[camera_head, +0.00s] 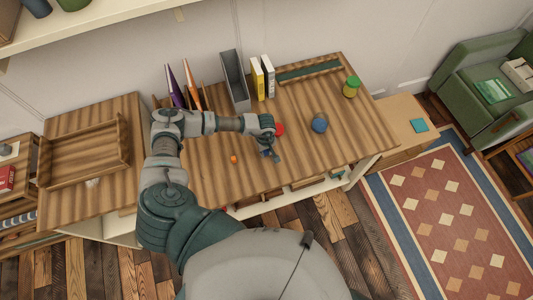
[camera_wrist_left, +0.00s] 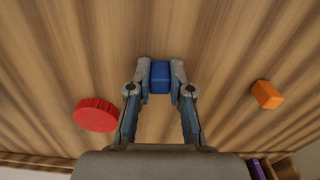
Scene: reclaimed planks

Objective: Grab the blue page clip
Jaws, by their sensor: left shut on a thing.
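The blue page clip (camera_wrist_left: 160,77) is a small blue block between the fingertips in the left wrist view. My left gripper (camera_wrist_left: 160,80) is shut on it, with one finger on each side. In the head view my left gripper (camera_head: 269,153) is over the wooden desk (camera_head: 210,185), near its middle. The clip cannot be made out there. I cannot tell whether it still touches the desk. My right gripper is in neither view.
A red disc (camera_wrist_left: 96,115) and an orange block (camera_wrist_left: 267,94) lie on either side of the gripper. A dark blue ball (camera_head: 319,123) and a green-lidded jar (camera_head: 351,87) stand to the right. Books, a grey file holder (camera_head: 234,80) and a tray line the back.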

